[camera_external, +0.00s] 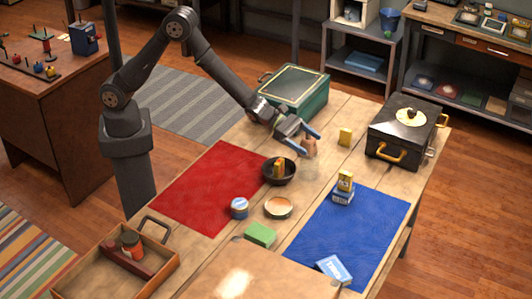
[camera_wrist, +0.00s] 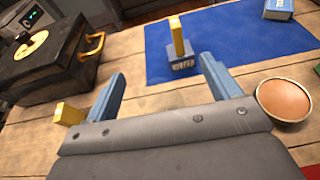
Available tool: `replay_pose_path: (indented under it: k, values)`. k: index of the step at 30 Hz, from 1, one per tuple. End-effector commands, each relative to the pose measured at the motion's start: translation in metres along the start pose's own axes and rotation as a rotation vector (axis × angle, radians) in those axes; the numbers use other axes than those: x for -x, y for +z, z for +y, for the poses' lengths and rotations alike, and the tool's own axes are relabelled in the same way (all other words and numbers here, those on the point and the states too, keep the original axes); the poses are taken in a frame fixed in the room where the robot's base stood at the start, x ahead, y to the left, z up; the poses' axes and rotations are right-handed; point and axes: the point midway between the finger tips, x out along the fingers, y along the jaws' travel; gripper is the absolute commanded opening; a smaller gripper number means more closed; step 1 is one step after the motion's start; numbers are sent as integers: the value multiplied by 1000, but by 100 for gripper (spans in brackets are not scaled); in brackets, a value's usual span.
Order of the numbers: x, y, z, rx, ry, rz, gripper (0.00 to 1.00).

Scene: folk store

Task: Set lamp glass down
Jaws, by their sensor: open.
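My gripper (camera_external: 308,138) is open above the table, between the green chest and the blue mat. A small brownish piece (camera_external: 310,150) shows at its fingertips. It may be the lamp glass, but I cannot tell for sure, nor whether it touches the fingers. In the wrist view the two blue fingers (camera_wrist: 163,68) are spread apart. No lamp glass shows between them there; the grey gripper body hides the near part of the table.
The blue mat (camera_external: 375,215) bears a yellow block (camera_external: 345,180) on a small box (camera_external: 342,196). Another yellow block (camera_external: 345,137) stands near the black case (camera_external: 400,130). A dark bowl (camera_external: 278,178) with small items, a round dish (camera_external: 278,208) and the red mat (camera_external: 205,190) lie nearby.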

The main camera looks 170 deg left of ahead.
Motion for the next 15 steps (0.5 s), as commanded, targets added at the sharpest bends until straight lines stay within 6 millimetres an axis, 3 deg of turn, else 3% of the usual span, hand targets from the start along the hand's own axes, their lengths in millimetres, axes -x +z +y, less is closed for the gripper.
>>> replay_pose_path:
  k: [2, 15]
  values:
    - [5, 16, 0, -1, 1, -3, 82]
    - [42, 52, -74, 0, -3, 0, 82]
